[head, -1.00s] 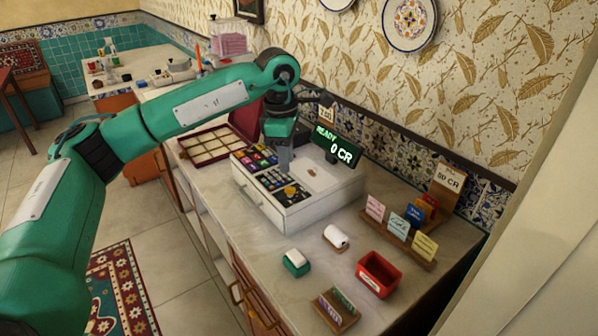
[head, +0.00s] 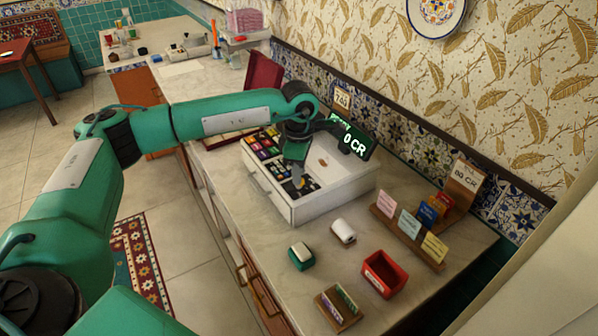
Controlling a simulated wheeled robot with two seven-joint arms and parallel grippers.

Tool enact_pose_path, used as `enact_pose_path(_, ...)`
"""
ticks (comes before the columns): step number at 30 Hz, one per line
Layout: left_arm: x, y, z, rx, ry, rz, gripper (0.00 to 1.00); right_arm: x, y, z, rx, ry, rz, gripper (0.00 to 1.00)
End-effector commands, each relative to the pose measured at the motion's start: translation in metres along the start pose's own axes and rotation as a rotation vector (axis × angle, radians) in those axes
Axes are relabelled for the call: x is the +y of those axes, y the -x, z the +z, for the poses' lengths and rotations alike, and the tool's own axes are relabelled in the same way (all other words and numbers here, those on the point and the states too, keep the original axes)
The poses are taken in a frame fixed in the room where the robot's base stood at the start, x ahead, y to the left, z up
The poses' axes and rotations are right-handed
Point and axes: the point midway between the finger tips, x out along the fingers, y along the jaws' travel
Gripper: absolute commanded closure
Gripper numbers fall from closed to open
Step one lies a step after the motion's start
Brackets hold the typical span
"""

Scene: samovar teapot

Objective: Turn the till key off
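The till (head: 325,200) is a white box on the counter, with a panel of coloured keys (head: 262,145) on its top. The till key is not clearly seen; the gripper covers that area. My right gripper is not in view.
Right of the till are a paper roll (head: 343,231), a green-and-white block (head: 301,256), a red bin (head: 384,274) and card holders (head: 409,240). A dark red box lid (head: 264,76) stands behind my forearm. Counter in front of the till is clear.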

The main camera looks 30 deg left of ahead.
Motion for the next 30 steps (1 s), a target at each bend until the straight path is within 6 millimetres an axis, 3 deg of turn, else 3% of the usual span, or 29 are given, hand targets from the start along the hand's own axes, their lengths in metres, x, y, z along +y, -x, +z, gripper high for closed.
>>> enact_pose_path(6,0.000,-0.018,0.000,0.000,0.000,-0.001,0.71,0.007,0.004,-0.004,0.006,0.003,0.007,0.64)
enact_pose_path(15,0.000,-0.020,0.000,0.000,0.000,0.000,0.71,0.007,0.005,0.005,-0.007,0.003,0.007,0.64)
enact_pose_path(20,0.000,-0.020,0.000,0.000,0.000,0.000,1.00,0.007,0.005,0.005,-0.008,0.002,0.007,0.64)
enact_pose_path(30,0.000,-0.020,0.000,0.000,0.024,0.000,1.00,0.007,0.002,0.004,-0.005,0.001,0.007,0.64)
